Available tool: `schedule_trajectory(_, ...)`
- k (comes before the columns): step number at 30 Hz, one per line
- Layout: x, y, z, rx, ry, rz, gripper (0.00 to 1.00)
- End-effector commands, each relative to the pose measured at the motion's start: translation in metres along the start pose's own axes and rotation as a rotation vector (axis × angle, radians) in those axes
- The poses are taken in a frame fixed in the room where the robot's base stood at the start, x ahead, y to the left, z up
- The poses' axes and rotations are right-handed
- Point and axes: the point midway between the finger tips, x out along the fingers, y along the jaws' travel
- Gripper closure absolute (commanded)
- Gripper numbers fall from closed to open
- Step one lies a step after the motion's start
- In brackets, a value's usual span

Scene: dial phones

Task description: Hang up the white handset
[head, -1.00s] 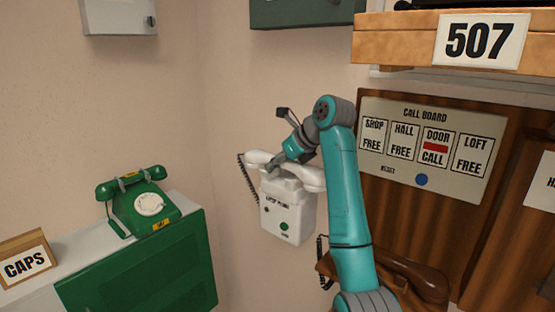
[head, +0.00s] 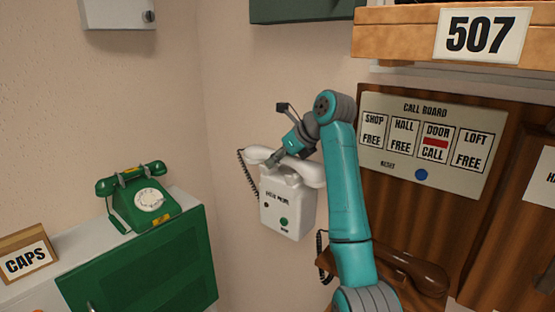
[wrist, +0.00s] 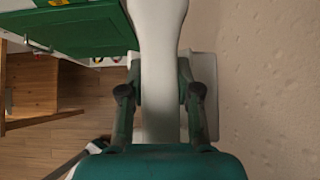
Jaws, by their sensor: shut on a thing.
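The white handset (head: 309,173) lies across the top of the white wall phone (head: 284,208) in the head view, with its coiled cord hanging at the left. My gripper (head: 273,160) is at the handset's middle, shut on it. In the wrist view the handset (wrist: 160,45) runs between the two fingers of my gripper (wrist: 160,95), with the pale phone body (wrist: 203,75) behind it. The handset sits close above the phone's top; whether it rests fully in the cradle is hidden by my gripper and arm.
A brown phone (head: 410,268) is at the lower right, below the call board (head: 432,140). A 507 box (head: 400,38) juts out above.

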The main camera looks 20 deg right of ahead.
Motion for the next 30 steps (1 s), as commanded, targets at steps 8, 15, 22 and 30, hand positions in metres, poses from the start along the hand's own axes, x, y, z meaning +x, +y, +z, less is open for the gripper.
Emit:
schedule_trajectory(8,-0.0004,0.0000,0.0005,-0.001,-0.001,-0.001,1.00)
schedule_trajectory(15,-0.0004,0.0001,0.0004,-0.001,-0.001,-0.001,1.00)
schedule_trajectory(22,0.0019,0.0001,-0.0018,0.000,-0.001,0.000,1.00)
schedule_trajectory(30,0.0031,0.0001,-0.0030,0.000,0.001,0.000,0.65)
